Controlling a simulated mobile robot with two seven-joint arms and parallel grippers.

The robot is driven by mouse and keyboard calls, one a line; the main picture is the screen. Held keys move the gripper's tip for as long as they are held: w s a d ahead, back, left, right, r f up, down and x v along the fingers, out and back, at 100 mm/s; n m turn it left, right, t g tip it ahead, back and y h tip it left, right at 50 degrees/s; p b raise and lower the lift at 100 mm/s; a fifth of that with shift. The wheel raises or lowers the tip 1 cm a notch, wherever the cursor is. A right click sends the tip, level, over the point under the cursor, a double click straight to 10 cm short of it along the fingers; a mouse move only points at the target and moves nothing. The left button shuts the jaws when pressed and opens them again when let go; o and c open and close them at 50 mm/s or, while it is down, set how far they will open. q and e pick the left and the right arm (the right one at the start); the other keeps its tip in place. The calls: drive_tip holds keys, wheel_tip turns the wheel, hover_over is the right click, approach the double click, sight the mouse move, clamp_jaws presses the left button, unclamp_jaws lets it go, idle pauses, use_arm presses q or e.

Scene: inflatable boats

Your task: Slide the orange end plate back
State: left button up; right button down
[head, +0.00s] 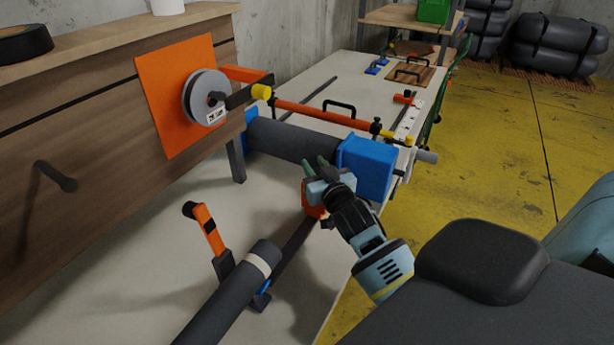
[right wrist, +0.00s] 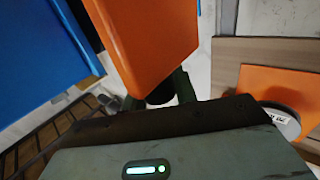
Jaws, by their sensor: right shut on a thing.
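An orange end plate (head: 313,210) sits at the far end of a dark rail (head: 293,238) on the workbench, partly hidden by my right gripper. My right gripper (head: 318,170) is at the plate, beside the blue block. In the right wrist view, the orange plate (right wrist: 150,40) stands large in front of the fingers. My right gripper (right wrist: 158,92) is shut on a dark part directly below the plate; the exact contact is partly hidden. My left gripper is not in view.
A blue block (head: 368,165) with a dark roller is close to my right gripper. A dark tube (head: 230,290) with a pale band lies in front. An orange lever (head: 208,228) stands left of the rail. An orange square panel (head: 180,95) carries a grey reel. Pale bench surface (head: 150,250) is clear at left.

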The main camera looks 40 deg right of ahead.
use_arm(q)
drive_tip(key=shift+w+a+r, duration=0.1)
use_arm(e)
drive_tip(key=shift+w+d+r, duration=0.2)
drive_tip(key=shift+w+d, duration=0.05)
drive_tip(key=shift+d, duration=0.35)
drive_tip(key=c, duration=1.5)
unclamp_jaws()
drive_tip(key=o, duration=0.4)
drive_tip(key=shift+w+d+f, duration=0.15)
drive_tip(key=shift+f, duration=0.05)
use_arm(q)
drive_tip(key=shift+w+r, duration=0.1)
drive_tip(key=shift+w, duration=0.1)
